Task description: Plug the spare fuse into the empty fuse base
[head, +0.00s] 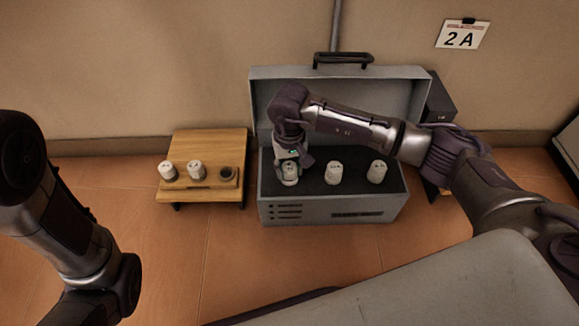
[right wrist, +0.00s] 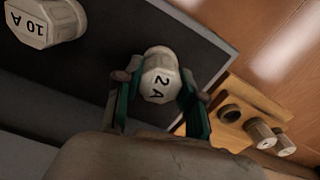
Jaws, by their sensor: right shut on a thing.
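The spare fuse, a white cap marked "2 A" (right wrist: 158,82), stands at the left end of the grey case's dark insert. It also shows in the head view (head: 289,173). My right gripper (head: 290,163) comes down over it from above. In the right wrist view its two green-lined fingers (right wrist: 160,95) are shut on the cap. I cannot tell whether the fuse has left its slot. The empty fuse base (head: 226,173) is a dark round socket at the right end of the wooden stand (head: 210,143). It also shows in the right wrist view (right wrist: 230,113). My left gripper is out of view.
Two white fuses (head: 195,170) sit left of the empty base. Two more fuses stand in the case (head: 330,213); one reads "10 A" (right wrist: 36,24). The case's raised lid (head: 400,90) is behind. A wall card (head: 462,36) reads "2 A". A narrow gap separates stand and case.

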